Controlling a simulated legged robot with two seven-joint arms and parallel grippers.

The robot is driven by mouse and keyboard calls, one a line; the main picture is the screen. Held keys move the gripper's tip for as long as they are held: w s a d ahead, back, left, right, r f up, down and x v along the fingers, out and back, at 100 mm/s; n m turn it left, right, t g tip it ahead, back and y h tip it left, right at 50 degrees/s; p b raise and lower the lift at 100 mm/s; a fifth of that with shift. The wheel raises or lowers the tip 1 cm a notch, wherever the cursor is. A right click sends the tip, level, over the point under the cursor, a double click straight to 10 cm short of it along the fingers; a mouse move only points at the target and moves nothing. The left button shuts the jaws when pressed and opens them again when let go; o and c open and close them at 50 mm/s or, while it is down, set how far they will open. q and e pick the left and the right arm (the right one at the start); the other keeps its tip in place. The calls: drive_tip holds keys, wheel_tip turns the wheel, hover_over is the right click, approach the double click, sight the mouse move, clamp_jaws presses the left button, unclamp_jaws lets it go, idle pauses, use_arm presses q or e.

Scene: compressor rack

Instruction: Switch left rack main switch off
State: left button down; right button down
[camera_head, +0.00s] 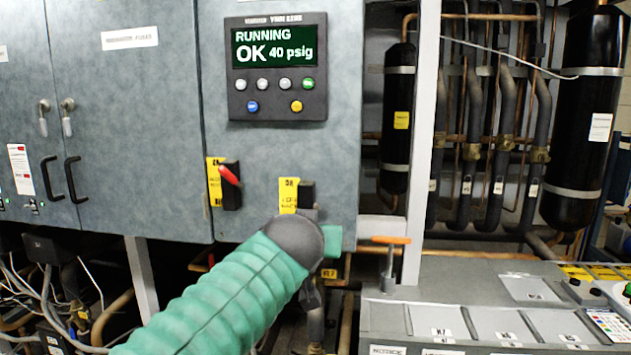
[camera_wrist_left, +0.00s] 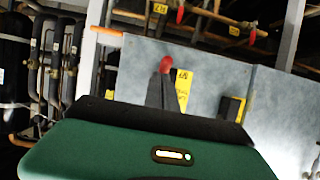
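Two rotary switches with yellow labels sit low on the grey cabinet in the head view. The left switch (camera_head: 230,187) has a red handle tilted up to the left. The right switch (camera_head: 306,192) shows only its black upper part; my left arm's end covers the rest. My left gripper's dark fingers (camera_wrist_left: 162,82) are in front of this switch in the wrist view, where a red handle (camera_wrist_left: 166,63) shows just past their tips. Contact and finger gap are unclear. The other switch (camera_wrist_left: 232,107) is partly visible to the right there. My right gripper is out of view.
A display panel (camera_head: 277,66) above the switches reads RUNNING OK 40 psig. An orange-handled valve (camera_head: 390,240) stands just right of my left arm. A grey console (camera_head: 480,320) lies at lower right, and pipes and black tanks (camera_head: 588,120) are behind it.

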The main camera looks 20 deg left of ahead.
use_arm(q)
drive_tip(key=shift+f, duration=0.2)
drive_tip(key=b+v, duration=0.5)
drive_tip(key=v, duration=1.2)
drive_tip(key=shift+r, duration=0.2)
drive_tip(key=shift+w+a, duration=0.1)
drive_tip(key=shift+w, duration=0.05)
